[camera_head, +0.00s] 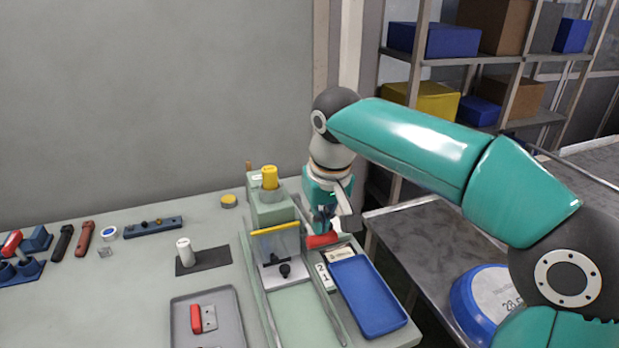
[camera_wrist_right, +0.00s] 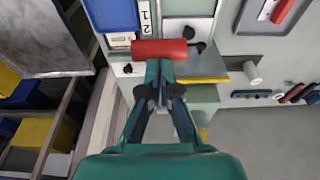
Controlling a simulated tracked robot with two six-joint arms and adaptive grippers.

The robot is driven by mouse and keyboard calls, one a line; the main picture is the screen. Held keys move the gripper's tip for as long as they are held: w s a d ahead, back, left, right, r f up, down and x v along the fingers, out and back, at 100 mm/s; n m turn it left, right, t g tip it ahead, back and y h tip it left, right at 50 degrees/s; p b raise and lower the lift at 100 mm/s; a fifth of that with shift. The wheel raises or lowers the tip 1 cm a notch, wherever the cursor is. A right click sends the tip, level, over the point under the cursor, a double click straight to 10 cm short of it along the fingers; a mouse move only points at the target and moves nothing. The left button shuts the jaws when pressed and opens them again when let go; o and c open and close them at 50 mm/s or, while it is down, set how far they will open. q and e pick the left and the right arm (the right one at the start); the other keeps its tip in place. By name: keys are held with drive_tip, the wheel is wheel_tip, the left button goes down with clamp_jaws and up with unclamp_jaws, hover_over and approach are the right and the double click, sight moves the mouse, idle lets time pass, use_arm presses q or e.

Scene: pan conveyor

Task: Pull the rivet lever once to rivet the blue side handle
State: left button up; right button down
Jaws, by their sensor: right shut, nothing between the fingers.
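The riveting machine (camera_head: 272,212) is a pale green press with a yellow cap, and a clear guard with a yellow edge at its front. Its lever has a red grip (camera_head: 322,240) at the right side. The red grip (camera_wrist_right: 160,49) also shows in the wrist view, lying crosswise just beyond my fingertips. My right gripper (camera_head: 325,226) is shut and empty, pointing down at the red grip; whether it touches it I cannot tell. The right gripper (camera_wrist_right: 160,78) fills the lower middle of the wrist view. I cannot make out the blue side handle. My left gripper is not in view.
A blue tray (camera_head: 367,296) lies right of the machine, beside a "2 1" label. A grey tray (camera_head: 178,310) holds a red-handled part. Left lie a black handle (camera_head: 62,243), a red handle (camera_head: 84,238) and a dark blue strip (camera_head: 153,228). A shelf stands behind right.

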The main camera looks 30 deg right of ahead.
drive_tip(key=shift+p+v, duration=1.3)
drive_tip(key=shift+v, duration=0.2)
drive_tip(key=shift+r+p, duration=0.35)
drive_tip(key=shift+r, duration=0.1)
drive_tip(key=shift+s+a+r+p, duration=0.1)
drive_tip(key=shift+s+r+p, duration=0.2)
drive_tip(key=shift+r, duration=0.2)
drive_tip(key=shift+s+a+r+p, duration=0.1)
drive_tip(key=shift+s+r+p, duration=0.2)
drive_tip(key=shift+r, duration=0.2)
drive_tip(key=shift+w+d+r+p, duration=0.2)
drive_tip(key=shift+w+r+p, duration=0.3)
drive_tip(key=shift+p, duration=0.15)
drive_tip(key=w+p+v, duration=0.1)
drive_tip(key=p+v, duration=0.8)
drive_tip(key=v, duration=0.1)
drive_tip(key=shift+r, duration=0.3)
drive_tip(key=shift+d, duration=0.1)
drive_tip(key=shift+f, duration=0.1)
